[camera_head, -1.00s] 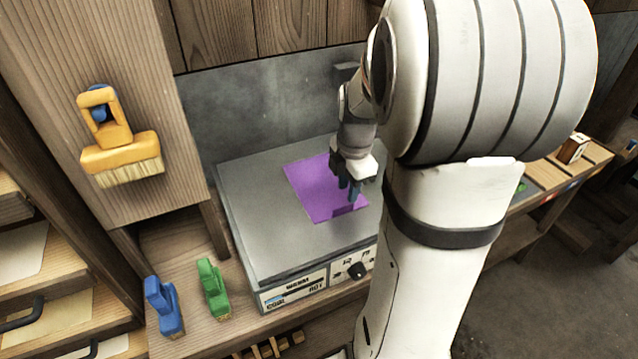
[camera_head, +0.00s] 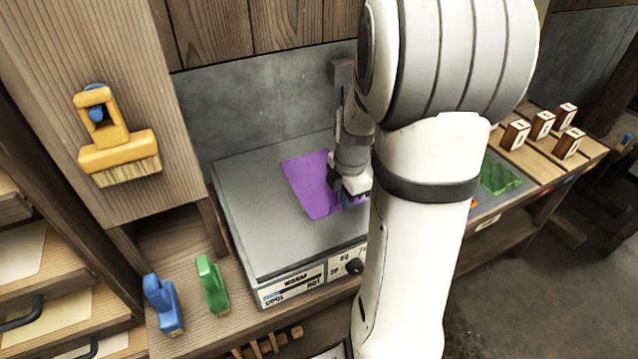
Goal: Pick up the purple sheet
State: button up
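The purple sheet (camera_head: 312,182) lies on the grey top of the warming plate (camera_head: 262,222), towards its right side. Part of the sheet's right side is hidden behind my gripper.
A yellow brush (camera_head: 117,140) hangs on the wooden panel at left. A blue tool (camera_head: 163,304) and a green tool (camera_head: 212,285) stand left of the plate. At right are a green sheet (camera_head: 500,175) and several wooden blocks (camera_head: 542,125). A grey wall stands behind the plate.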

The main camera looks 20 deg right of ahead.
grip_shut()
notch_tip(320, 180, up, 10)
dwell(0.6)
